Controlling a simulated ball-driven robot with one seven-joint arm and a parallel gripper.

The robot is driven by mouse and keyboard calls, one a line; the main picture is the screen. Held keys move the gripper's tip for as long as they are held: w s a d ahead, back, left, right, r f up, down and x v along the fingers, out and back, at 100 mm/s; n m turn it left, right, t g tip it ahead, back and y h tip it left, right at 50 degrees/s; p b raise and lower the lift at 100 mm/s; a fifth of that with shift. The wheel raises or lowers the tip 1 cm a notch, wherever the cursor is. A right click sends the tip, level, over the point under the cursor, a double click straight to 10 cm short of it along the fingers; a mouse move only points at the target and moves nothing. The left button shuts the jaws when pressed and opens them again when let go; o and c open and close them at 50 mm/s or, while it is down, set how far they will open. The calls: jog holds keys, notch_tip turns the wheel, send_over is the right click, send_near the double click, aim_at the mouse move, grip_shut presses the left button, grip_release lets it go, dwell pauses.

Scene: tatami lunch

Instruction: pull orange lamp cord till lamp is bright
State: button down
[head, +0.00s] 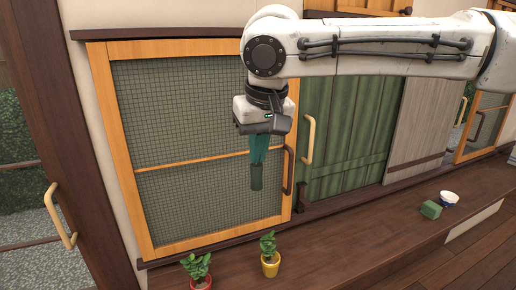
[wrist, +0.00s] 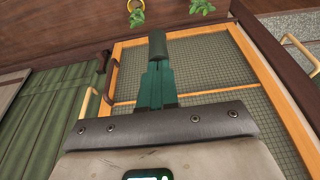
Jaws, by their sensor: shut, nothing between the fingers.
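My gripper (head: 257,183) hangs pointing down in the head view, in front of the mesh panel with an orange wooden frame. Its teal fingers are together, with dark green tips, and nothing is between them. In the wrist view the shut fingertips (wrist: 157,43) show at upper middle, in front of the same mesh panel. No lamp and no orange cord can be made out in either view.
The mesh panel (head: 180,110) stands beside green plank doors (head: 345,130) with a pale handle (head: 308,140).

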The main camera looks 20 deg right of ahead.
aim_at(258, 167)
jog(key=shift+f, duration=0.3)
jog(key=shift+f+b, duration=1.05)
jog(key=shift+f, duration=1.05)
jog(key=shift+s, duration=0.1)
jog(key=shift+r+p, duration=0.55)
jog(key=shift+p, duration=0.15)
notch_tip(258, 167, up, 4)
jog(key=p, duration=0.3)
jog(key=shift+f, duration=0.2)
jog(key=b+v, duration=0.1)
jog(key=v, duration=0.8)
jog(key=shift+r+b, duration=0.35)
